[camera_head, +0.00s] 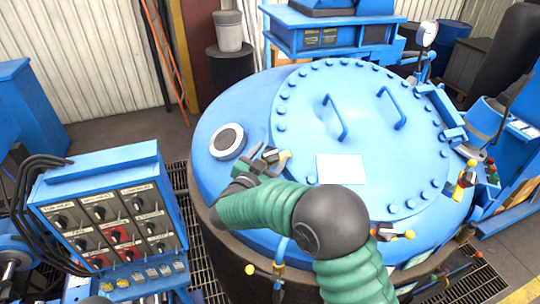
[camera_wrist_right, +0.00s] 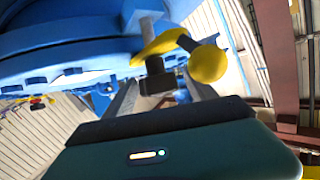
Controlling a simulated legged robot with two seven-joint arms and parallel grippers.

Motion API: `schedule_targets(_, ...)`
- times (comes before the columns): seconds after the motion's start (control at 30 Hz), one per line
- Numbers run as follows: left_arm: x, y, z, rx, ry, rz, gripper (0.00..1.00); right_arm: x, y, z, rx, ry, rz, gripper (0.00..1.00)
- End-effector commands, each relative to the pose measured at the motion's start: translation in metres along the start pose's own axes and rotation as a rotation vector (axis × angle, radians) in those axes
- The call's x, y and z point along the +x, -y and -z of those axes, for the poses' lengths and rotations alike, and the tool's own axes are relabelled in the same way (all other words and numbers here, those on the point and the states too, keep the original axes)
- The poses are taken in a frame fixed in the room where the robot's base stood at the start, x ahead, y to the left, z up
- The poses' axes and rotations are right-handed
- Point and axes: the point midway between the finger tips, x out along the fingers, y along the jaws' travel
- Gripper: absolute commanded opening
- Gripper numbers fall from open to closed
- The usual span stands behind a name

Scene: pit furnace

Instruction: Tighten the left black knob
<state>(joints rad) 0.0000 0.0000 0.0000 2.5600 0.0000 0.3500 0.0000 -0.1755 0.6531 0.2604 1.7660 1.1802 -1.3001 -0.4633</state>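The furnace lid (camera_head: 353,110) is a round blue cover with bolts around its rim. At its left edge is a clamp with a yellow ball end (camera_head: 284,156). In the right wrist view, this yellow ball (camera_wrist_right: 209,64) is close, beside a metal stem and a small black knob (camera_wrist_right: 159,76). My right gripper (camera_head: 264,158) is at this clamp and partly hides it. In the wrist view its fingers (camera_wrist_right: 160,98) stand apart with the black knob between their tips; firm contact cannot be made out. My left gripper is not in view.
Similar yellow-ended clamps sit at the lid's front (camera_head: 408,234) and right (camera_head: 467,178). A control box (camera_head: 108,215) with several black knobs stands at the left. Two blue handles (camera_head: 334,117) and a white sheet (camera_head: 341,169) are on the lid. A grey bucket (camera_head: 228,31) stands behind.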

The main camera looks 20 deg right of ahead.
Motion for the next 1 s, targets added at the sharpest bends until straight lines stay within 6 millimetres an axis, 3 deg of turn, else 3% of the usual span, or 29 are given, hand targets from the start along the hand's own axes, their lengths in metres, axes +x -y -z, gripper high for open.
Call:
schedule_targets(0.3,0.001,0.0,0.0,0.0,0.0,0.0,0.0,-0.002,0.0,0.0,0.0,-0.001,0.001,0.69)
schedule_targets(0.43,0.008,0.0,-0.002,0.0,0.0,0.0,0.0,-0.015,0.0,-0.002,0.001,-0.001,0.004,0.69)
schedule_targets(0.8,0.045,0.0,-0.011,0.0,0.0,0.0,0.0,-0.118,0.001,-0.006,0.0,0.0,0.006,0.69)
schedule_targets(1.0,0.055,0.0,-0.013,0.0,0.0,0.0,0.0,-0.157,0.001,-0.004,0.0,0.0,0.001,0.69)
